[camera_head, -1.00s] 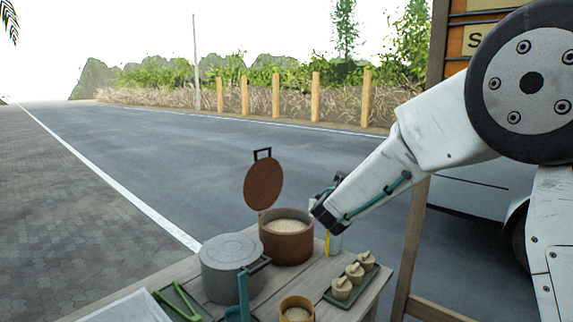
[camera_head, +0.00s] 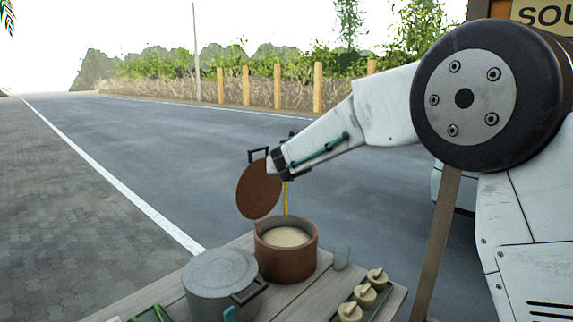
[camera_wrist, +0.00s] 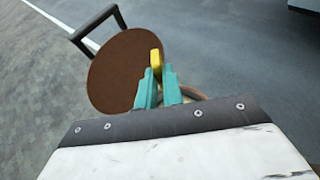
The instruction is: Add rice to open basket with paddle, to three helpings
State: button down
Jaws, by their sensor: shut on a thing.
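My gripper (camera_head: 284,176) is shut on the yellow paddle (camera_head: 285,199), which hangs down over the brown pot. In the wrist view, the teal fingers of my gripper (camera_wrist: 158,90) close on the yellow paddle (camera_wrist: 156,57). The brown pot (camera_head: 286,265) holds pale rice (camera_head: 285,236), and its round lid (camera_head: 258,191) stands raised behind it. The lid also shows in the wrist view (camera_wrist: 115,75), where only a bit of the pot rim (camera_wrist: 190,92) shows behind my fingers. I cannot tell whether the paddle tip touches the rice. No open basket is in view now.
A grey lidded pot (camera_head: 220,285) stands in front left of the brown pot. A clear cup (camera_head: 342,257) stands to its right. Three small lidded baskets (camera_head: 364,297) sit on a tray at the front right. A wooden post (camera_head: 436,245) rises right of the table.

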notch_tip(320, 180, down, 14)
jog(key=shift+r, duration=0.2)
dwell(0.7)
jog(key=shift+d+r, duration=0.1)
dwell(0.6)
notch_tip(320, 180, up, 11)
jog(key=shift+f, duration=0.2)
dwell(0.7)
